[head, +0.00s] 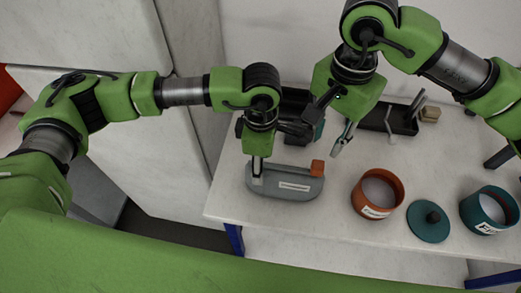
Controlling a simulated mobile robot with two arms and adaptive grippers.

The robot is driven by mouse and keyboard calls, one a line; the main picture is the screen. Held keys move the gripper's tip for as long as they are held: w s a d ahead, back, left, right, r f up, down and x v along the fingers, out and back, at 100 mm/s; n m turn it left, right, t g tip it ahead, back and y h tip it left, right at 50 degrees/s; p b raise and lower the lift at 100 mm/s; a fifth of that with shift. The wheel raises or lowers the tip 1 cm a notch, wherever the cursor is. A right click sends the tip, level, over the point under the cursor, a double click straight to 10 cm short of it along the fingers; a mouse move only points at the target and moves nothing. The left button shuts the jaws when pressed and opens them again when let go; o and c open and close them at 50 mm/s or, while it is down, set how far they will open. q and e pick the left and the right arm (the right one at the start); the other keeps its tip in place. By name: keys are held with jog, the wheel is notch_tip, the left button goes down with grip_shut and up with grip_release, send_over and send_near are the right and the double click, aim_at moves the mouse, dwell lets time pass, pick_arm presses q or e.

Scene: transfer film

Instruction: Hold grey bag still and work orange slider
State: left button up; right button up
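The grey bag (287,187), a low rounded grey shape with a white label, lies near the front left of the white table. The orange slider (317,168) sits at its right end. My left gripper (257,169) points down at the bag's left end and overlaps it in the picture; whether its fingers close on the bag is hidden. My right gripper (342,138) hangs above the table, right of and behind the orange slider, and appears apart from it. Its finger opening cannot be made out. I see nothing held in it.
An orange round container (360,208) stands right of the bag. A teal lid (428,235) with a dark knob and a teal container (466,211) stand farther right. A black tray (400,126) with metal tools lies behind. The table's front edge is close.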

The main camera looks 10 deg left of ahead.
pick_arm(q)
notch_tip(320, 180, down, 6)
jog(key=shift+r, duration=0.1)
jog(key=shift+c, duration=0.3)
jog(key=c, duration=1.2)
grip_shut()
pick_arm(e)
jog(key=o, duration=0.3)
pick_arm(q)
jog(key=shift+d, duration=0.15)
pick_arm(e)
jog(key=m+y, duration=0.4)
jog(key=m, duration=0.6)
send_near(319, 164)
jog(key=shift+m, duration=0.3)
jog(key=x, duration=1)
jog(key=shift+f, duration=0.1)
